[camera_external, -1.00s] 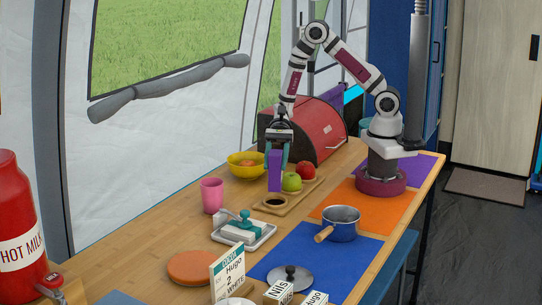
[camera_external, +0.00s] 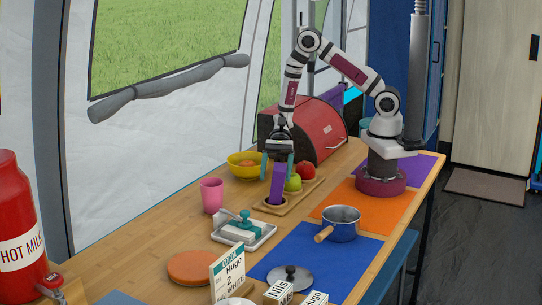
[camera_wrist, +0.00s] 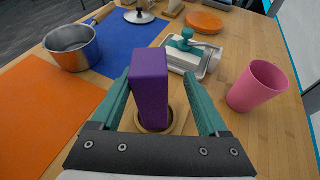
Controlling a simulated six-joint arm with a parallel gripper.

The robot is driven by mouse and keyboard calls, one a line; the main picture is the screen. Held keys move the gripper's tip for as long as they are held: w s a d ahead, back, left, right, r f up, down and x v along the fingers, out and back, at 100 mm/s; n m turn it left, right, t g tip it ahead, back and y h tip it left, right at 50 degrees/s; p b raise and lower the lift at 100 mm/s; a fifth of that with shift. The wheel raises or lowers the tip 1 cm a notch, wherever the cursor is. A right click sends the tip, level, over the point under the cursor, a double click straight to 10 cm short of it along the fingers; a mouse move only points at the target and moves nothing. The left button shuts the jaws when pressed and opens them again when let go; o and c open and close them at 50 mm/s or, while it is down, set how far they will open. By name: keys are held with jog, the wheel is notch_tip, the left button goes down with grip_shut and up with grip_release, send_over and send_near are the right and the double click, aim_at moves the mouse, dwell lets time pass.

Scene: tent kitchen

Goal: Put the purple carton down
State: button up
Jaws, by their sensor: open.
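The purple carton (camera_external: 277,186) stands with its lower end in the round recess at the near end of a wooden board (camera_external: 300,198). My gripper (camera_external: 277,172) is open around the carton's upper part, one teal finger on each side. In the wrist view the carton (camera_wrist: 150,84) is between the spread fingers of my gripper (camera_wrist: 157,88), with visible gaps on both sides. The ring of the recess (camera_wrist: 172,121) shows around its base; the carton's very bottom is hidden.
A green apple (camera_external: 293,184) and a red apple (camera_external: 306,170) sit on the board behind the carton. A pink cup (camera_external: 211,195), yellow bowl (camera_external: 240,168) and butter dish (camera_external: 243,232) are close by.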

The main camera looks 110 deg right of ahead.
jog(key=v, duration=1.1)
jog(key=s+a+r+n+g+h, duration=0.3)
jog(key=s+a+r+n+g, duration=0.2)
jog(key=s+a+r+n, duration=0.25)
jog(key=s+a+r+n+h, duration=0.2)
jog(key=s+n+h, duration=0.5)
jog(key=s, duration=0.5)
jog(key=shift+s+n+h, duration=0.25)
jog(key=shift+n+h, duration=0.15)
jog(key=shift+n, duration=0.85)
jog(key=shift+r, duration=0.1)
